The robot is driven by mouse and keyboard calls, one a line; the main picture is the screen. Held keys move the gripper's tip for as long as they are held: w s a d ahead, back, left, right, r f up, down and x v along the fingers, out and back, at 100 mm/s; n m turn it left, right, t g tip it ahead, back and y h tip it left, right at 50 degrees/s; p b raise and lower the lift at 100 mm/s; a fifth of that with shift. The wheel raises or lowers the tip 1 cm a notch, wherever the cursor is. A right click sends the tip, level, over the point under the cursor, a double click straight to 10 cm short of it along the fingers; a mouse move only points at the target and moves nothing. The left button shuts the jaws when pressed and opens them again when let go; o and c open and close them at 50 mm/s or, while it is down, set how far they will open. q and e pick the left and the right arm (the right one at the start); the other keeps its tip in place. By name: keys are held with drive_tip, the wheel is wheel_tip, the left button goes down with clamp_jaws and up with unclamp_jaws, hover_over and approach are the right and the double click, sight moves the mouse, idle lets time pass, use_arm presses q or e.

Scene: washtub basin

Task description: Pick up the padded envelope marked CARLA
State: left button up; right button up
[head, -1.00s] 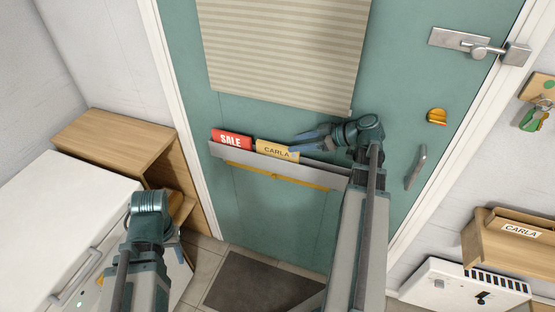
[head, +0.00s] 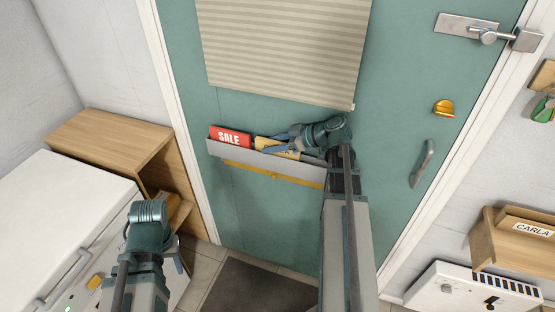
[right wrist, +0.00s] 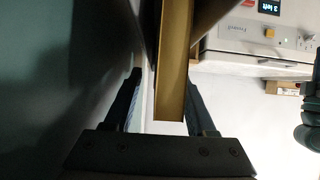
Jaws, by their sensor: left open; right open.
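The padded envelope marked CARLA (head: 289,154) is tan and stands in the grey door rack (head: 233,154), right of a red SALE envelope (head: 231,136). My right gripper (head: 272,143) is open at the tan envelope, its fingers covering most of the lettering. In the right wrist view, the envelope (right wrist: 174,65) shows edge-on between the open fingers of the right gripper (right wrist: 163,80), with a gap on the right side. Whether the left finger touches anything is unclear. My left gripper (head: 172,243) is open over the left side, its jaws mostly hidden by the wrist.
The rack hangs on a green door (head: 400,100) below a pleated blind (head: 285,50). A door handle (head: 422,163) is to the right. A wooden tray labelled CARLA (head: 490,245) is at lower right. A white cabinet (head: 65,205) and wooden shelf (head: 110,140) stand left.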

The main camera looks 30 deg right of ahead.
drive_tip(key=shift+x, duration=0.8)
drive_tip(key=shift+s+r, duration=0.1)
drive_tip(key=shift+c, duration=0.2)
clamp_jaws()
drive_tip(key=shift+r, duration=0.1)
